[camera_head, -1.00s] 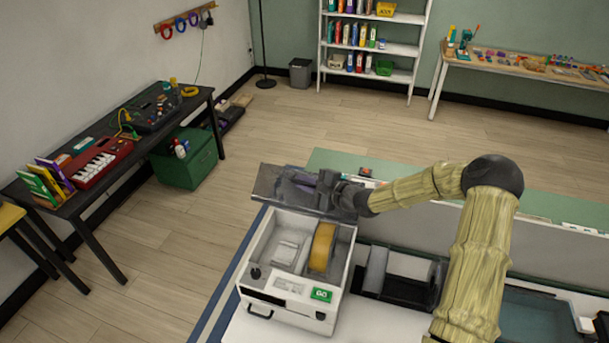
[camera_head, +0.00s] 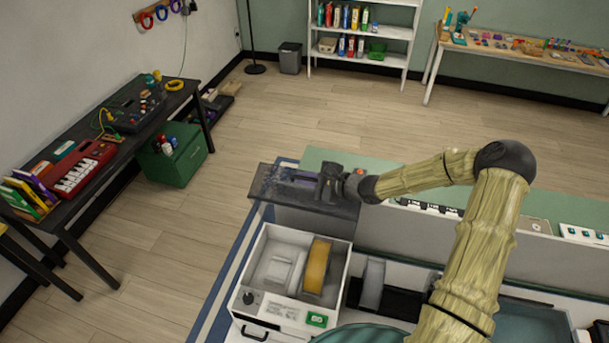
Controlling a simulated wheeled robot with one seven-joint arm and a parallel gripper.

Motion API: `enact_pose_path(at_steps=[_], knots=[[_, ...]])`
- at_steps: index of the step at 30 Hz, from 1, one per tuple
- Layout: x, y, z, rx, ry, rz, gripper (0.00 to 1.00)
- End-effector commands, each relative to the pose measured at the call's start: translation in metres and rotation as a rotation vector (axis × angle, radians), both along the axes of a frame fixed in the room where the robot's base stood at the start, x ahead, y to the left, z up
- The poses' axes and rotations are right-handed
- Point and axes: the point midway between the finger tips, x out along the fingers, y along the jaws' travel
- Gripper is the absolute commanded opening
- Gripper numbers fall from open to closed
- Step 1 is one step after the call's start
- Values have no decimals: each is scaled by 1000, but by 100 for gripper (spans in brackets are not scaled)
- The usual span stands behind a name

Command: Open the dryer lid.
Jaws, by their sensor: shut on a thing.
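The dryer is a white box (camera_head: 247,268) at the lower middle, with a dial and a green GO button (camera_head: 317,320) on its front. Its dark, see-through lid (camera_head: 335,208) stands open at the back of the box, above the far edge. The inside is uncovered and shows a yellow-orange spool (camera_head: 317,266) and a pale block. My gripper (camera_head: 297,178) lies over the lid's upper part and is shut on the lid. The exact grip at the fingertips is dark and hard to make out.
Right of the dryer is a dark holder with a grey roll (camera_head: 372,284). A low grey panel (camera_head: 420,238) runs behind it, and a blue-grey tray (camera_head: 530,325) is at the lower right. A black table (camera_head: 88,222) with a red keyboard stands left. The floor between is clear.

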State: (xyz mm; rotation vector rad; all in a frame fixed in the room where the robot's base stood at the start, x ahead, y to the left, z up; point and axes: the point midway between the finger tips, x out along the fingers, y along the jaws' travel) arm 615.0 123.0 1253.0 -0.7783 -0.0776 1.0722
Motion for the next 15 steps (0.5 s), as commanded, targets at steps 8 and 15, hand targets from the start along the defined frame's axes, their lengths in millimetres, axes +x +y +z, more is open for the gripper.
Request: enact_pose_path(at_steps=[8, 15], knots=[[-1, -1, -1, 0, 3, 1, 0], [-1, -3, -1, 0, 2, -3, 32]])
